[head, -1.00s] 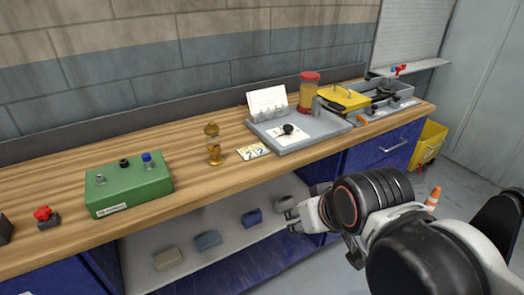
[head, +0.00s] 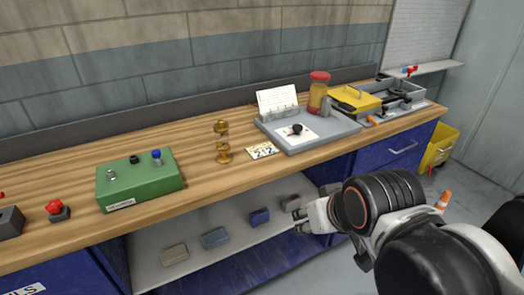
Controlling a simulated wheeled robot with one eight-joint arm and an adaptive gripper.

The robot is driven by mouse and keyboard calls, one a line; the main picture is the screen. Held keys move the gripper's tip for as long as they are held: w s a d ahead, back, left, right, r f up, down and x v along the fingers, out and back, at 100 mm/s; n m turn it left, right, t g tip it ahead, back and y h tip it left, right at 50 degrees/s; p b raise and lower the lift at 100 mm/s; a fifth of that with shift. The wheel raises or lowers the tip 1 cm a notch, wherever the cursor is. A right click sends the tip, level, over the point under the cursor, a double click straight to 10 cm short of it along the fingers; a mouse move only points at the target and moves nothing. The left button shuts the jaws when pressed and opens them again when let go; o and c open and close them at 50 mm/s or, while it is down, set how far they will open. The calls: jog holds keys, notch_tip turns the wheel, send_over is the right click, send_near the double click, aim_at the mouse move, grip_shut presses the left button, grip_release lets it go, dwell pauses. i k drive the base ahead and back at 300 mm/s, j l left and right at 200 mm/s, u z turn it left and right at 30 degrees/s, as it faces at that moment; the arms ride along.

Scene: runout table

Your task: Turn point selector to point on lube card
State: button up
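A black knob (head: 297,129) sits on a white plate (head: 286,135) in the grey tray (head: 324,140) on the bench; it looks like a selector, but its pointing direction is too small to read. A small card with black digits (head: 262,151), apparently "2 2", lies flat left of the tray. A white card (head: 277,101) stands at the tray's back; its print is unreadable. I cannot tell which is the lube card. My gripper (head: 299,217) is in front of the bench, below the top and near the lower shelf. It looks open and empty, apart from the knob and cards.
A green box (head: 140,185) with several controls, a red knob (head: 55,207) and a brass oiler (head: 223,154) stand left. A red-capped jar (head: 318,95) and yellow-lidded case (head: 355,98) stand right. Several blocks lie on the lower shelf (head: 190,268). Bare wood lies between.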

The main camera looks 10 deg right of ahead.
aim_at(297, 128)
jog(key=i+l+z, duration=0.3)
jog(key=i, duration=0.15)
jog(key=i+z, duration=0.35)
jog(key=i+l, duration=0.05)
jog(key=i, duration=0.05)
